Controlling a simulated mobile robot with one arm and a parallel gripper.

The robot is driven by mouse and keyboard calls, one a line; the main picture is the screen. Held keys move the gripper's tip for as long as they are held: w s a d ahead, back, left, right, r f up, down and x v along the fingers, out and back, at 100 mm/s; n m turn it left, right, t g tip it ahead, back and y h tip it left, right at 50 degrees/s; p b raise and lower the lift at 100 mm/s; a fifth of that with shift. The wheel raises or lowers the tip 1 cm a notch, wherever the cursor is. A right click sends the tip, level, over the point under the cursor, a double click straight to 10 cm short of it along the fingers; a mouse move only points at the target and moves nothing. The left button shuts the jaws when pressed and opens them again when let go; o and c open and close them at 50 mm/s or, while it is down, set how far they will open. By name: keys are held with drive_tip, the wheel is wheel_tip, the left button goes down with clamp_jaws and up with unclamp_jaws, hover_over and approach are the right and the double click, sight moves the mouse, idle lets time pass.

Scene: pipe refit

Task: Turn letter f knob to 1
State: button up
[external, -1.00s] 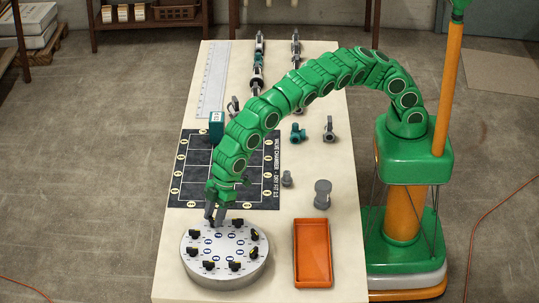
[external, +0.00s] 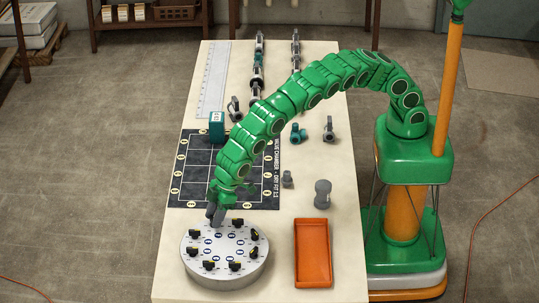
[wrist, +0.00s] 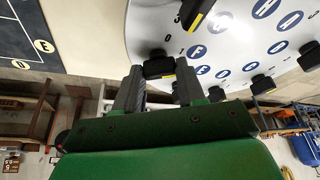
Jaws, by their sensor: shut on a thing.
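A round grey-white dial panel (external: 225,275) stands at the front of the table, with black knobs around its rim and blue letter discs further in. In the wrist view, my gripper (wrist: 146,75) has its two grey fingers on either side of a black knob (wrist: 158,66) and is shut on it. The blue letter F disc (wrist: 197,52) is beside this knob, and small digits are printed near it on the panel. A yellow mark shows on the knob's lower edge; its exact setting cannot be told. In the external view my gripper (external: 215,215) is at the panel's far left rim and hides the knob.
Neighbouring knobs (wrist: 195,12) stand close by on the rim. An orange tray (external: 312,252) lies right of the panel. A dark grid mat (external: 190,195) with a teal block (external: 217,126) lies behind it. Grey fittings (external: 322,192) stand to the right.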

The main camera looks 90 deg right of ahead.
drive_tip(key=o, duration=1.1)
drive_tip(key=shift+c, duration=0.2)
drive_tip(key=shift+r, duration=0.2)
drive_tip(key=v, duration=0.7)
drive_tip(key=shift+s+r, duration=0.15)
drive_tip(key=shift+r, duration=0.1)
drive_tip(key=shift+d, duration=0.1)
